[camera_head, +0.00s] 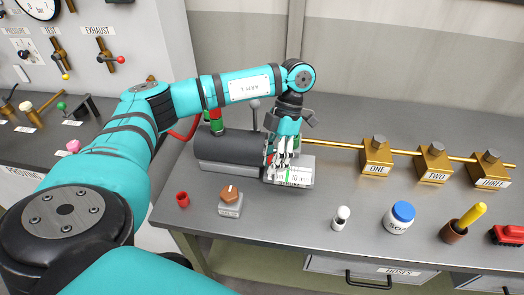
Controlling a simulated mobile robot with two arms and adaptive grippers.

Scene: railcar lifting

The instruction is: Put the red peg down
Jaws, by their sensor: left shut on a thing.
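My left gripper (279,165) points down at the right end of a dark grey cylinder (232,147) on a light base. A light block with a display (301,172) is just behind and beside the fingertips. A small red cylinder (182,200) stands on the table at the left, apart from the gripper. I cannot tell whether it is a peg or a holder. My right gripper is out of view.
A brown knob on a grey block (230,203) stands in front of the cylinder. A brass pipe (330,145) joins blocks labelled ONE (376,157), TWO and THREE. A white bottle (341,218), blue-lidded jar (399,218) and yellow-handled tool (468,219) stand near the front edge.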

